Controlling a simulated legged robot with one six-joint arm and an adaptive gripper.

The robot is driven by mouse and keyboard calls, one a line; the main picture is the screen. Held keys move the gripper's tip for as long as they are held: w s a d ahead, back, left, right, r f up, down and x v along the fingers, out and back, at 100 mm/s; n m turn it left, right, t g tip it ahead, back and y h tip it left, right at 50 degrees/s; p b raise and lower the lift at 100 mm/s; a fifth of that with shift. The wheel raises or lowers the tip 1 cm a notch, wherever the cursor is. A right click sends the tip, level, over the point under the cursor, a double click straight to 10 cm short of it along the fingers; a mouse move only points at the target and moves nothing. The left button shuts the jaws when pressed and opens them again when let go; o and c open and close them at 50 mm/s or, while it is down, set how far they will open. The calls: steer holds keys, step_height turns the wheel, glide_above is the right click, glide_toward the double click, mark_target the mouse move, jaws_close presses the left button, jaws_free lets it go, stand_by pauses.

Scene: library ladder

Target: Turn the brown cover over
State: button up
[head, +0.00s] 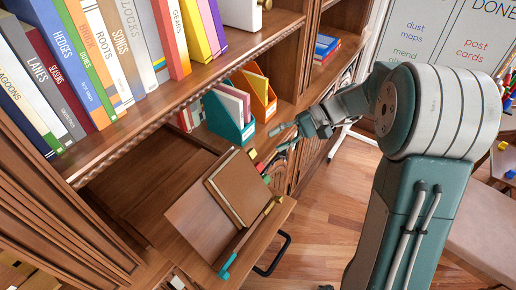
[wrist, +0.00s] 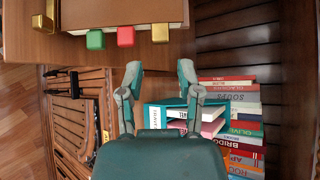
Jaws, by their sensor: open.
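The brown cover (head: 240,188) belongs to a brown book that lies on a slanted wooden stand (head: 200,225). It looks closed, with a strip of pale pages along one side. My gripper (head: 276,145) is beside the tabbed edge, apart from the cover. In the wrist view my gripper (wrist: 160,78) has its two fingers spread, with nothing between them.
A teal file box (head: 230,120) and an orange one (head: 258,98) stand behind the stand on the shelf. Rows of upright books (head: 85,60) fill the shelf above. Wooden floor (head: 335,205) is open at right.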

steer(key=x, duration=0.6)
steer(key=shift+a, duration=0.1)
jaws_close()
